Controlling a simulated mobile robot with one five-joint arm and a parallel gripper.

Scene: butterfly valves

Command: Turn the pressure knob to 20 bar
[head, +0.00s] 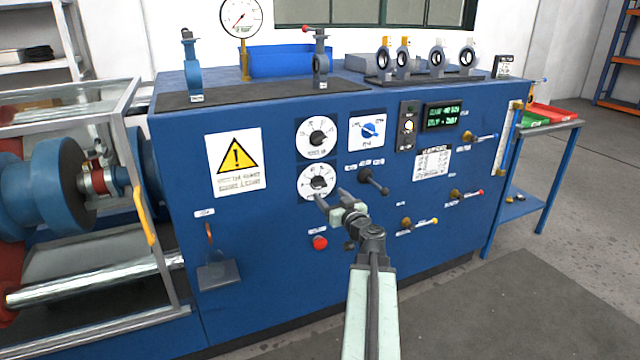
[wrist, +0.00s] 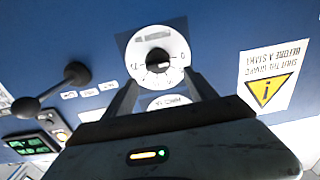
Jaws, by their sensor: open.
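Two white round dials with black knobs sit one above the other on the blue panel. The upper dial (head: 317,137) and lower dial (head: 318,181) have lettering too small to read, so I cannot tell which is the pressure knob. My gripper (head: 330,196) is open and empty, just in front of the lower dial and partly over its lower edge. In the upside-down wrist view, the lower dial's knob (wrist: 158,62) shows whole, just beyond and between the two fingertips (wrist: 164,84). The fingers appear apart from it. The upper dial (wrist: 168,102) is mostly hidden behind my gripper.
A black lever (head: 373,181) sticks out right of the lower dial. A red button (head: 320,243) is below. A blue selector (head: 368,130), digital display (head: 443,115) and warning sign (head: 236,162) surround the dials. A round gauge (head: 241,18) stands on top.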

